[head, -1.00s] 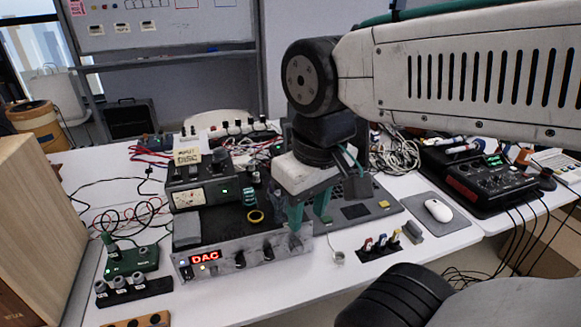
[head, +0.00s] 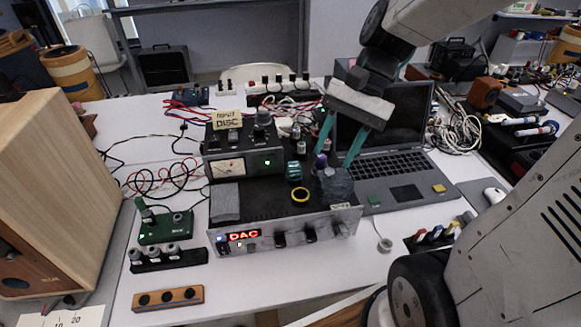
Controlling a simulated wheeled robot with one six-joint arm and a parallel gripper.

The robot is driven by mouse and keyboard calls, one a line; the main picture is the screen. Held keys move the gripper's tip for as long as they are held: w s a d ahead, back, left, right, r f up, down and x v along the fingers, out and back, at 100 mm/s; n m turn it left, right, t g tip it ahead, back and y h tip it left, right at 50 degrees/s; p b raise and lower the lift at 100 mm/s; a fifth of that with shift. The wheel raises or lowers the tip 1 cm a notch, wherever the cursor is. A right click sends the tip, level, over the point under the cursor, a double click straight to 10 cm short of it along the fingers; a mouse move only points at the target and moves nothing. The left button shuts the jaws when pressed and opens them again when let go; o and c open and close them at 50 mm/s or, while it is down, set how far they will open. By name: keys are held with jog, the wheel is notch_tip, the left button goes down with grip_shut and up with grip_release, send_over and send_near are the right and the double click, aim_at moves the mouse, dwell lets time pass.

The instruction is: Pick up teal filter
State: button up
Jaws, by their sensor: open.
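A small teal ribbed piece (head: 294,171), which looks like the teal filter, sits on the black top of the DAC box (head: 258,236), left of my gripper. My gripper (head: 336,155) has two teal fingers, spread apart and pointing down over the right part of the box. Nothing shows held between them. A dark grey faceted lump (head: 336,187) is just below the fingertips, and a small purple-topped piece (head: 320,162) is close to the left finger. I cannot tell whether the fingers touch either one.
A yellow ring (head: 300,195) and a grey block (head: 225,202) lie on the box. A meter unit (head: 235,165) stands behind them, left of the teal piece. An open laptop (head: 400,170) is at the right. Cables, small connectors and a wooden speaker (head: 50,190) are at the left.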

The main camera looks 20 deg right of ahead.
aim_at(298, 163)
jog(key=w+f+m+y, duration=0.1)
jog(key=w, duration=0.1)
jog(key=w+d+f+m+y, duration=0.1)
jog(key=w+m, duration=0.1)
jog(key=w+f+m+y, duration=0.1)
jog(key=w, duration=0.1)
jog(key=shift+w+d+f+m+y, duration=0.1)
jog(key=shift+d+f+m+y, duration=0.2)
jog(key=shift+d+f, duration=0.1)
jog(key=w+d+f+m+y, duration=0.1)
jog(key=w, duration=0.1)
jog(key=w+d+f+m+t+y, duration=0.1)
jog(key=w+f+m, duration=0.1)
jog(key=w+d+f+m+y, duration=0.1)
jog(key=m, duration=0.1)
jog(key=shift+w+d+f+t, duration=0.2)
jog(key=shift+w+f+t, duration=0.2)
jog(key=shift+w+f, duration=0.1)
jog(key=shift+f, duration=0.1)
jog(key=shift+a+f, duration=0.2)
jog(key=shift+a, duration=0.15)
jog(key=x, duration=0.6)
jog(key=shift+a+f, duration=0.3)
jog(key=shift+f, duration=0.05)
jog(key=c, duration=0.8)
